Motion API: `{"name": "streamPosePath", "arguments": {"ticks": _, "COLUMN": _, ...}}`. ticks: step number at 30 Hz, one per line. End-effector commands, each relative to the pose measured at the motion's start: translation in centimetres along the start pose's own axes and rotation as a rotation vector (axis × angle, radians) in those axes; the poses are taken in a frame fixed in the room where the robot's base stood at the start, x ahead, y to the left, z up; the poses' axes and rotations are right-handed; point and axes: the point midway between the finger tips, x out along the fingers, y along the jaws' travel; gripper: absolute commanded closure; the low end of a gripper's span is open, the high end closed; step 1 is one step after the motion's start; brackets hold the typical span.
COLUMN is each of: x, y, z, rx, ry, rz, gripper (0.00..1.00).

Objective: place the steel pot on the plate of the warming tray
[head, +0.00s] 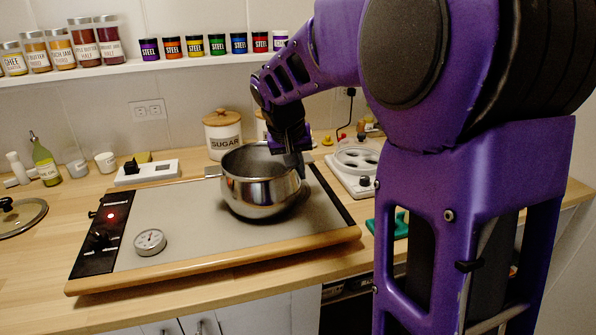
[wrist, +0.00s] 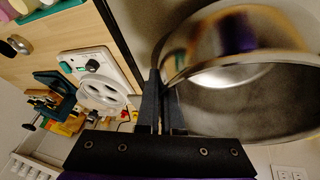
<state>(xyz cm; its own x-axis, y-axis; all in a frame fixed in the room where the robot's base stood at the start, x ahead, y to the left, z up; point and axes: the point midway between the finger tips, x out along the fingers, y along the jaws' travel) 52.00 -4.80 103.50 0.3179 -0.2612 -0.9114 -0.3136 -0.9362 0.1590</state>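The steel pot (head: 262,190) is over the right half of the grey plate of the warming tray (head: 185,215), with a dark shadow close beneath it. I cannot tell whether its base touches the plate. My gripper (head: 298,160) reaches down at the pot's right rim. In the wrist view, my gripper (wrist: 162,85) has its fingers close together, pinching the wall of the pot (wrist: 240,60) at the rim. The pot's inside looks empty in that view. The pot's handle points left in the head view.
A round dial thermometer (head: 150,242) sits on the plate's front left, beside the black control panel (head: 100,236) with a red light. A sugar canister (head: 223,135) stands behind the pot. A white burner unit (head: 353,165) is to the right. A glass lid (head: 20,216) lies far left.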

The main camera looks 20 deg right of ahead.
Motion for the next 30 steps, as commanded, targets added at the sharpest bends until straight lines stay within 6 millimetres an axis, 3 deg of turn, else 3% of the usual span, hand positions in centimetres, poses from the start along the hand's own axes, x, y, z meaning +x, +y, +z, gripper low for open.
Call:
{"name": "streamPosePath", "arguments": {"ticks": 5, "x": 0.2, "y": -0.1, "z": 0.0, "rx": 0.001, "ry": 0.003, "rz": -0.001, "gripper": 1.0}}
{"name": "streamPosePath", "arguments": {"ticks": 11, "x": 0.3, "y": -0.1, "z": 0.1, "rx": 0.0, "ry": 0.0, "rz": 0.0, "gripper": 0.67}}
{"name": "streamPosePath", "arguments": {"ticks": 23, "x": -0.5, "y": 0.0, "z": -0.1, "rx": 0.0, "ry": 0.002, "rz": 0.0, "gripper": 0.67}}
{"name": "streamPosePath", "arguments": {"ticks": 30, "x": -5.3, "y": 0.0, "z": -0.2, "rx": 0.001, "ry": 0.006, "rz": -0.001, "gripper": 0.67}}
